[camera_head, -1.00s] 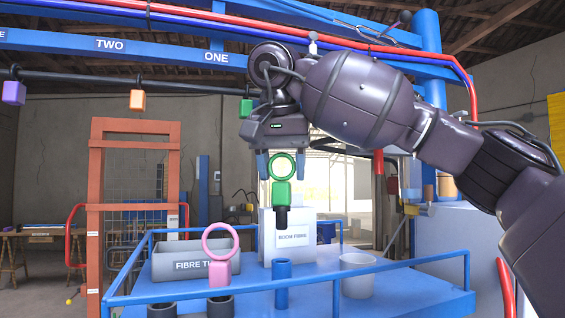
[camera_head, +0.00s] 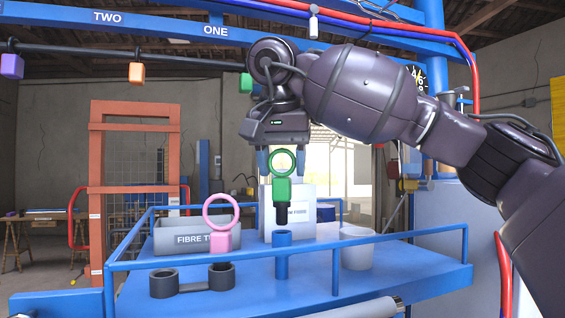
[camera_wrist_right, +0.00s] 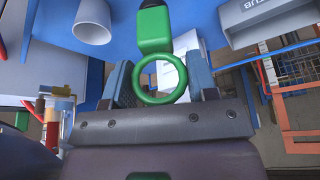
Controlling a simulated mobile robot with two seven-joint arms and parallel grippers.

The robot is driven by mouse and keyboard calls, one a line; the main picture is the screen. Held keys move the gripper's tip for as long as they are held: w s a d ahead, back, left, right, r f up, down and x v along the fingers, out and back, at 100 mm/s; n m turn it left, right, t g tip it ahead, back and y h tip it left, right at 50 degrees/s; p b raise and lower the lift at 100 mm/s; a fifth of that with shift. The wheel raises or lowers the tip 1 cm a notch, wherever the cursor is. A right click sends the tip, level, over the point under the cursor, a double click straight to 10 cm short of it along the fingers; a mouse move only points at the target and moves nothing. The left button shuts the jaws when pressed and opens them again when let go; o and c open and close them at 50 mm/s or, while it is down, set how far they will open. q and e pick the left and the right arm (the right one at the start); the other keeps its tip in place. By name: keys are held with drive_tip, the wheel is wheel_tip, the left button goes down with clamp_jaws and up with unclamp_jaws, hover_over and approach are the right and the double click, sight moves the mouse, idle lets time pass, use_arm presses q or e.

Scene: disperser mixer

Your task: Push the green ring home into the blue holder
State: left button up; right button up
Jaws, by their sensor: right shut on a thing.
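The green ring (camera_head: 281,164) has a green block (camera_head: 282,190) and a dark peg (camera_head: 282,213) below it. My right gripper (camera_head: 281,154) points down and is shut on the green ring, which hangs upright. The blue holder (camera_head: 282,263) is a short upright tube on the blue table. The peg's lower end is just above the holder's mouth, apparently in line and apart from it. In the right wrist view the ring (camera_wrist_right: 160,98) lies between the two fingers; the holder cannot be made out there. My left gripper is out of view.
A pink ring (camera_head: 221,211) stands in the right cup of a dark double holder (camera_head: 165,284); the left cup looks empty. A grey bin (camera_head: 180,239), a white box (camera_head: 300,232) and a white cup (camera_head: 357,252) stand around. Blue rails (camera_head: 400,238) edge the table.

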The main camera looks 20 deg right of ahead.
sight(281, 174)
drive_tip(key=shift+p, duration=1.25)
idle(1.2)
drive_tip(key=shift+f+b, duration=0.9)
drive_tip(key=shift+f, duration=1.2)
idle(0.4)
drive_tip(key=o, duration=1)
drive_tip(key=shift+o, duration=0.2)
drive_tip(key=shift+r, duration=0.1)
drive_tip(key=v, duration=1)
drive_tip(key=shift+r+p, duration=0.3)
drive_tip(key=shift+s+a, duration=0.1)
